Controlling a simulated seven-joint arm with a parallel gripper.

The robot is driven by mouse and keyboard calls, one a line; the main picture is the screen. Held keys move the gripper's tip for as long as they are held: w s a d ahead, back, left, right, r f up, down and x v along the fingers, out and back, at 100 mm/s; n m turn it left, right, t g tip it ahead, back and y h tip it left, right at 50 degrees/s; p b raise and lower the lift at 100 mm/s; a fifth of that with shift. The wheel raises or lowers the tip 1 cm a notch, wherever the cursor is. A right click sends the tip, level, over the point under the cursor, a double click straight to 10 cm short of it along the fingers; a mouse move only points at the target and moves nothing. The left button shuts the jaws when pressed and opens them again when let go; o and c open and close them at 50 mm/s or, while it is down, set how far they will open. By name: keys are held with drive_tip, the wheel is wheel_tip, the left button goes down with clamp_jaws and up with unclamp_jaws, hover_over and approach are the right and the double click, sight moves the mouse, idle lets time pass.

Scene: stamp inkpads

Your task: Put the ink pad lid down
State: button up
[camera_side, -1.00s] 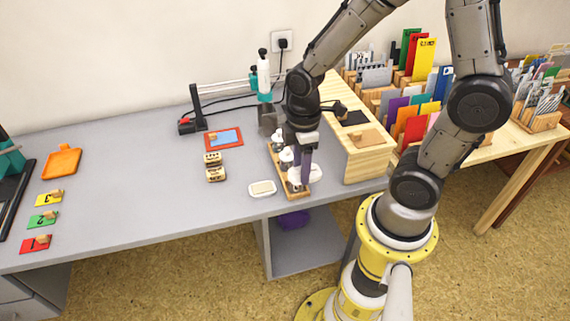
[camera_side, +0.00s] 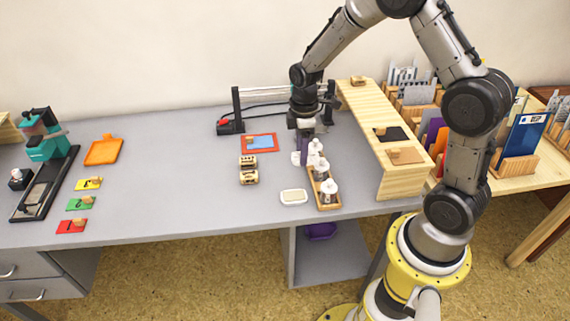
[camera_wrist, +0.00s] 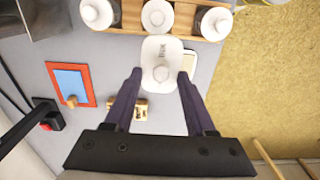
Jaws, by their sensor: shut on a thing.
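I cannot tell how high the lid is above the table. The open ink pad (camera_side: 293,197), a white tray with a pale pad, lies on the table nearer the front. In the wrist view the lid partly hides the ink pad (camera_wrist: 189,63).
A wooden rack (camera_side: 327,204) with white-capped bottles (camera_side: 328,188) stands just right of the lid. Wooden stamps (camera_side: 248,170) and a red-framed blue plate (camera_side: 260,142) lie to the left. A wooden shelf (camera_side: 395,185) stands at right.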

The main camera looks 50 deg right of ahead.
hover_over(284, 171)
wheel_tip(284, 171, down, 7)
drive_tip(key=shift+f, duration=0.1)
drive_tip(key=shift+s+f, duration=0.1)
drive_tip(key=shift+f, duration=1.3)
drive_tip(key=shift+f, duration=0.15)
drive_tip(key=o, duration=1.3)
